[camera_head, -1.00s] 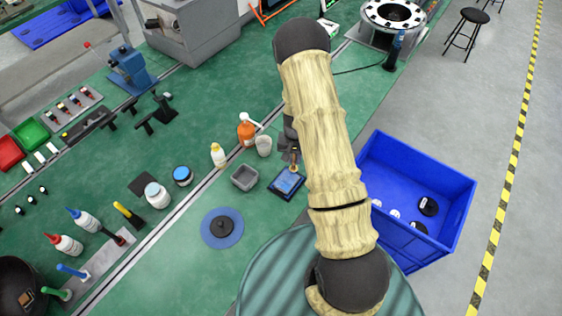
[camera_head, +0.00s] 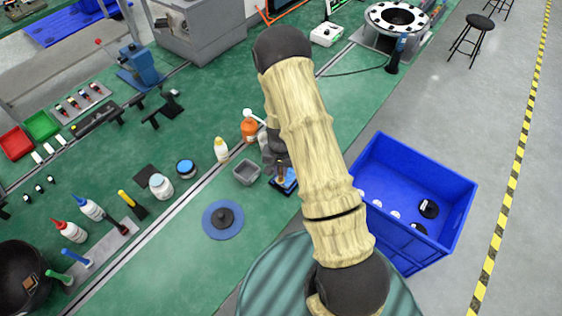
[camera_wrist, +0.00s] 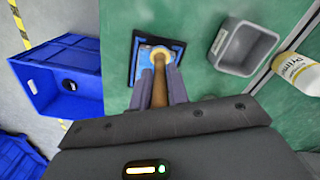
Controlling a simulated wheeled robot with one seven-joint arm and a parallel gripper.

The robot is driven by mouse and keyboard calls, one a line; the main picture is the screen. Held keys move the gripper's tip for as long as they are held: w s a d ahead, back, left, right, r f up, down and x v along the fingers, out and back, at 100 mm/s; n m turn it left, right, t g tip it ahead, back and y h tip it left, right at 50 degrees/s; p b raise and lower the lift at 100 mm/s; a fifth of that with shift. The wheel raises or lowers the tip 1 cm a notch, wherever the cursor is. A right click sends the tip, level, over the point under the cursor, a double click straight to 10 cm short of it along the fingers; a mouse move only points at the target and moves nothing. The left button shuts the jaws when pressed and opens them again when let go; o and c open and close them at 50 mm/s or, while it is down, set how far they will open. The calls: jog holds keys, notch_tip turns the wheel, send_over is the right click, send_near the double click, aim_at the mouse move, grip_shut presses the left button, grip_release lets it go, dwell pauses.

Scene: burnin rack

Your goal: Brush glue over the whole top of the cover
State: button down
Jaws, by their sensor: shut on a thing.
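A flat rectangular blue panel with a dark border, apparently the cover (camera_head: 290,186), lies on the green bench. My arm hides part of it in the head view. It also shows in the wrist view (camera_wrist: 142,63), with uneven lighter and darker blue patches; I cannot tell which are glue. My gripper (camera_wrist: 161,90) is shut on a wooden-handled brush (camera_wrist: 165,72). The brush's pale end lies over the panel in the wrist view; I cannot tell whether it touches. In the head view the brush (camera_head: 281,171) stands over the panel's left part.
A small grey tray (camera_head: 247,180) is left of the panel. A blue round mat (camera_head: 235,232) with a dark knob is nearer. A blue crate (camera_head: 462,218) is at right.

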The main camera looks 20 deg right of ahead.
jog(key=shift+s+a, duration=0.25)
jog(key=shift+a, duration=0.15)
notch_tip(320, 180, up, 3)
jog(key=shift+d+r+p, duration=0.1)
jog(key=shift+r+p, duration=0.05)
jog(key=shift+p, duration=0.85)
jog(key=r+p, duration=0.1)
jog(key=r, duration=0.1)
jog(key=r+p, duration=0.1)
jog(key=shift+w+r+p, duration=0.2)
jog(key=shift+r+p, duration=0.1)
jog(key=shift+r, duration=0.05)
jog(key=shift+s+r, duration=0.15)
jog(key=shift+r, duration=0.3)
jog(key=shift+s, duration=0.1)
